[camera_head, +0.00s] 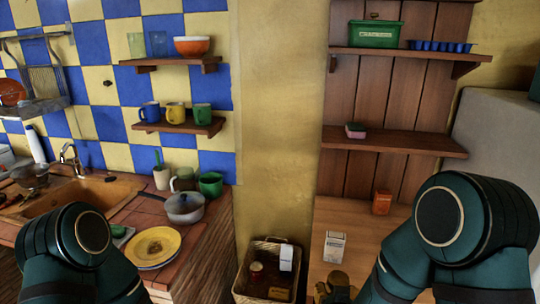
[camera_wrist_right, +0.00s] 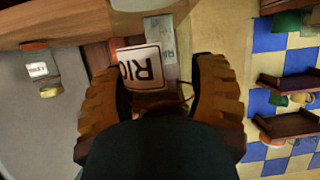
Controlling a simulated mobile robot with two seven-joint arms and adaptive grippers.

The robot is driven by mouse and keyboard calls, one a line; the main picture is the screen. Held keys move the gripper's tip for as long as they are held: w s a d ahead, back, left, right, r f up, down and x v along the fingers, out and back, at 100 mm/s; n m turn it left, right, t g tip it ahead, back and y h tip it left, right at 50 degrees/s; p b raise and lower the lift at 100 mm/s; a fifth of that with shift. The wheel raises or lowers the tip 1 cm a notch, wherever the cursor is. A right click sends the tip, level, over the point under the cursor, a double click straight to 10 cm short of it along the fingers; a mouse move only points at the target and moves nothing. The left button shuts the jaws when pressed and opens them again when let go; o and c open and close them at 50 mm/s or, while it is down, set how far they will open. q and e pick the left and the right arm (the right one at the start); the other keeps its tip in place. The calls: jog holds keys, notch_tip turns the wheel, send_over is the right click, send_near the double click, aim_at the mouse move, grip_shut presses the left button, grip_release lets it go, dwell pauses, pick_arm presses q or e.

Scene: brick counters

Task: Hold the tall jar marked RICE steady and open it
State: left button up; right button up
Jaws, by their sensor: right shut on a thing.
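The jar marked RICE (camera_wrist_right: 141,68) shows in the right wrist view by its white label, with black letters upside down in the picture. My right gripper (camera_wrist_right: 157,75) has a brown ridged finger on each side of it and is shut on it. In the head view my right gripper (camera_head: 335,289) is at the bottom edge, over the front of the wooden counter. There I cannot make out the jar, and its lid does not show clearly in either view. My left arm enters the head view at lower left, but its gripper is out of frame.
Farther left are a yellow plate (camera_head: 153,247) and a pot (camera_head: 184,207). Shelves hang above.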

jog(key=shift+w+d+f+n+y, duration=0.2)
jog(key=shift+d+f+n+y, duration=0.3)
jog(key=shift+f+y, duration=0.1)
jog(key=shift+w+d+f+n+y, duration=0.2)
jog(key=shift+d+f+n+y, duration=0.15)
jog(key=shift+f+n+y, duration=0.2)
jog(key=shift+a+r, duration=0.1)
jog(key=shift+a, duration=0.1)
